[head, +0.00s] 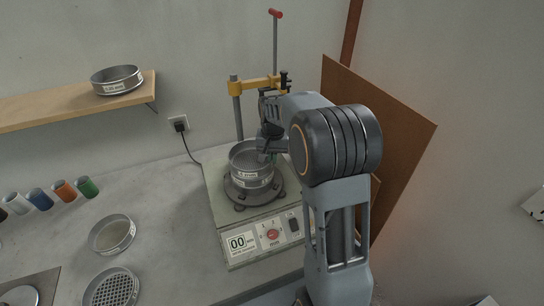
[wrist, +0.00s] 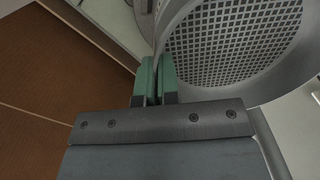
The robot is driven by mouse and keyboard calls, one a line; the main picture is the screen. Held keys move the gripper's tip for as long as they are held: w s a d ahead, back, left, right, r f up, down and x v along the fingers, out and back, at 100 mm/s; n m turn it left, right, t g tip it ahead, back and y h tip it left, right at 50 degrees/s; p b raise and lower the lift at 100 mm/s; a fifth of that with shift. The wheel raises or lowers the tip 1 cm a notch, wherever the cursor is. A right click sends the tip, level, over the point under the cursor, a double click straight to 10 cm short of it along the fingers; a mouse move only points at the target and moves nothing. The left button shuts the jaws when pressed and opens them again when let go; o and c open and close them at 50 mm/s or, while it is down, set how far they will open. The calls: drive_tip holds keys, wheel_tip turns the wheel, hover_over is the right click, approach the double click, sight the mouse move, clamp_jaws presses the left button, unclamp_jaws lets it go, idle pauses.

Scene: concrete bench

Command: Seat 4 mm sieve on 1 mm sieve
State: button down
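A steel sieve with a coarse square-hole mesh, which I take to be the 4 mm sieve (head: 247,153), is at the top of the stack on the shaker. Its mesh fills the upper right of the wrist view (wrist: 232,42). A labelled lower sieve, likely the 1 mm one (head: 250,183), is directly beneath it; its mesh is hidden. The labels are too small to read surely. My gripper (head: 264,152) is at the top sieve's right rim. In the wrist view its green fingers (wrist: 156,78) are close together, pinching the rim wall. Whether the upper sieve is fully seated cannot be told.
The shaker (head: 240,249) has a yellow clamp arm (head: 255,86) on a post behind the stack. A fine sieve (head: 111,235) and a coarse sieve (head: 112,289) lie on the bench at left. Another sieve (head: 117,80) is on the shelf.

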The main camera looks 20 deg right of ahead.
drive_tip(key=shift+f, duration=0.15)
drive_tip(key=c, duration=1.3)
unclamp_jaws()
drive_tip(key=shift+o, duration=0.2)
wheel_tip(320, 180, up, 14)
drive_tip(key=b, duration=0.1)
drive_tip(key=shift+f, duration=0.1)
drive_tip(key=s+a+f+n+t, duration=0.2)
drive_tip(key=s+a+f, duration=0.1)
drive_tip(key=s, duration=0.7)
drive_tip(key=s+a+f+n+t, duration=0.2)
drive_tip(key=s+a+f+n, duration=0.1)
drive_tip(key=s, duration=0.7)
drive_tip(key=shift+s+f+n+t, duration=0.15)
drive_tip(key=shift+f+n+t, duration=0.15)
drive_tip(key=shift+f, duration=0.3)
